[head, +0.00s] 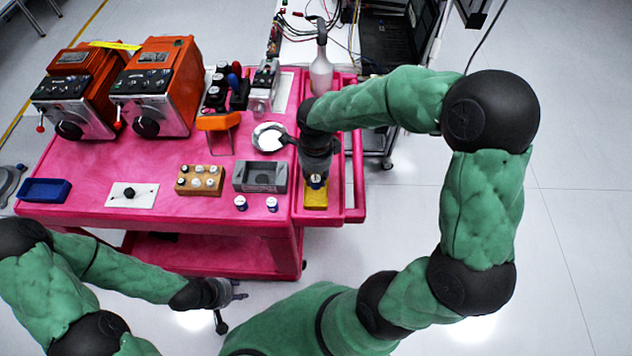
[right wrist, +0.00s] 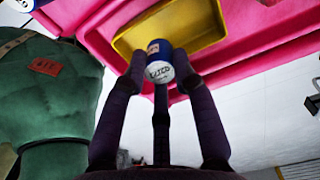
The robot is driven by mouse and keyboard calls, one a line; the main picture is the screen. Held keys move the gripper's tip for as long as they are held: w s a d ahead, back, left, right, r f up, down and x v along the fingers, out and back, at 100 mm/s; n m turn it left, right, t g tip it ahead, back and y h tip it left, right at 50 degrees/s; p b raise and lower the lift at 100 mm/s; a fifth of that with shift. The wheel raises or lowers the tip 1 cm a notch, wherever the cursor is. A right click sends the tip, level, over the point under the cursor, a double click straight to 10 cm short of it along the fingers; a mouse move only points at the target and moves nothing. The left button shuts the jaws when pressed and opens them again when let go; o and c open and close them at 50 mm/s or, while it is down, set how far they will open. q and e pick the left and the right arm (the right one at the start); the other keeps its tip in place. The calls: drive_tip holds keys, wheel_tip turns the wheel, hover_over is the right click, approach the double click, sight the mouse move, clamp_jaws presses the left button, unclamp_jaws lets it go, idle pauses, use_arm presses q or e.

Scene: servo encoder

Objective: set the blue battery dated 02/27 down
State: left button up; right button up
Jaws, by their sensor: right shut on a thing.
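My right gripper (head: 316,176) is shut on a blue battery (right wrist: 159,64) with a white end. Dark print shows on that end, but I cannot read the date. The battery is over or in the yellow tray (head: 316,200) at the right of the pink cart; the tray also shows in the right wrist view (right wrist: 210,22). I cannot tell if the battery touches the tray. Two more blue-and-white batteries (head: 241,203) (head: 272,204) stand at the cart's front edge. My left gripper (head: 236,302) is low in front of the cart, its fingers apart and empty.
A grey box (head: 259,178) and a wooden block with several white-topped pieces (head: 200,181) are left of the tray. A round metal dish (head: 269,137) and a spray bottle (head: 321,70) stand behind. Orange machines (head: 160,85) fill the back left.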

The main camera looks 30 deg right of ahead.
sight(316, 181)
drive_tip(key=shift+w+d+f, duration=0.2)
drive_tip(key=shift+w+f, duration=0.05)
drive_tip(key=shift+f, duration=0.15)
drive_tip(key=shift+w+d+f+b, duration=0.15)
drive_tip(key=shift+f+b, duration=0.25)
drive_tip(key=shift+f, duration=0.5)
drive_tip(key=shift+w+f+b, duration=0.1)
drive_tip(key=shift+f+b, duration=0.3)
drive_tip(key=shift+f, duration=0.5)
drive_tip(key=shift+f, duration=0.15)
drive_tip(key=o, duration=0.5)
drive_tip(key=shift+o, duration=0.7)
